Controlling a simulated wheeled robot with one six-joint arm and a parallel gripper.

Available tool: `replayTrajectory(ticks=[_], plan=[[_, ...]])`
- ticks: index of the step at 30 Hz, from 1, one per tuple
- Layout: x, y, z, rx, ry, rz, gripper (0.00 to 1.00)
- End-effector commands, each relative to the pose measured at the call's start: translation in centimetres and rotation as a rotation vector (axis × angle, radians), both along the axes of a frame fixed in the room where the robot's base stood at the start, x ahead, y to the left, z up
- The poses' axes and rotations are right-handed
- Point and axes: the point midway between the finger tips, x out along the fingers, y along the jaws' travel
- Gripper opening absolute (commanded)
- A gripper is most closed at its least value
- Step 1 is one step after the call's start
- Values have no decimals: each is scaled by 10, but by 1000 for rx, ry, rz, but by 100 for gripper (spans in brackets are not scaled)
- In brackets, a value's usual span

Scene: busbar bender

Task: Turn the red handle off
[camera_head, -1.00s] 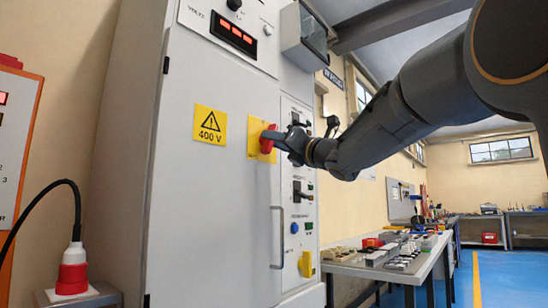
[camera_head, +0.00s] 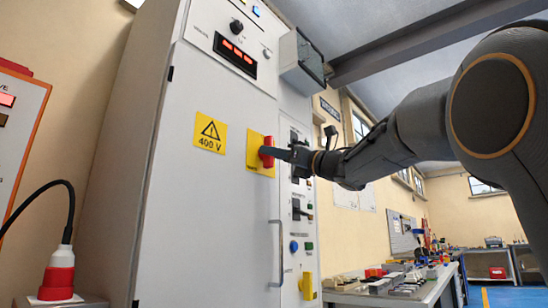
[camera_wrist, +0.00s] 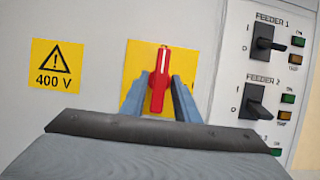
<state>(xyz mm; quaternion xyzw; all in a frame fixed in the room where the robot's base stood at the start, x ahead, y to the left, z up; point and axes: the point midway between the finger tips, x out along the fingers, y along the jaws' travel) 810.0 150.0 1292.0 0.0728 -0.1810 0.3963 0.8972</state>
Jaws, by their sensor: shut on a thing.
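The red handle (camera_wrist: 160,82) stands upright on a yellow plate (camera_wrist: 131,71) on the front of a grey cabinet. In the wrist view my gripper (camera_wrist: 159,92) has one finger on each side of it and is shut on it. The handle's top and lower end show between the fingers. In the head view the red handle (camera_head: 267,151) sits at the tip of my gripper (camera_head: 273,154), which reaches in from the right. The yellow plate (camera_head: 254,151) shows behind it.
A 400 V warning sign (camera_head: 210,132) is left of the handle. Feeder switches (camera_wrist: 265,43) are to the right. A door bar (camera_head: 281,255) runs below. A workbench with parts (camera_head: 392,285) is at the lower right, a red plug (camera_head: 59,274) at the lower left.

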Motion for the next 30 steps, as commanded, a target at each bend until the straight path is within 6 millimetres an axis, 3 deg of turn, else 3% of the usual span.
replayTrajectory(ticks=[9,10,11,21,30], plan=[[-1,0,5,2,-7,-3,0],[-1,0,5,2,-7,-3,32],[-1,0,5,2,-7,-3,34],[-2,-4,1,0,-4,-3,34],[-30,-33,-16,1,-4,-3,34]])
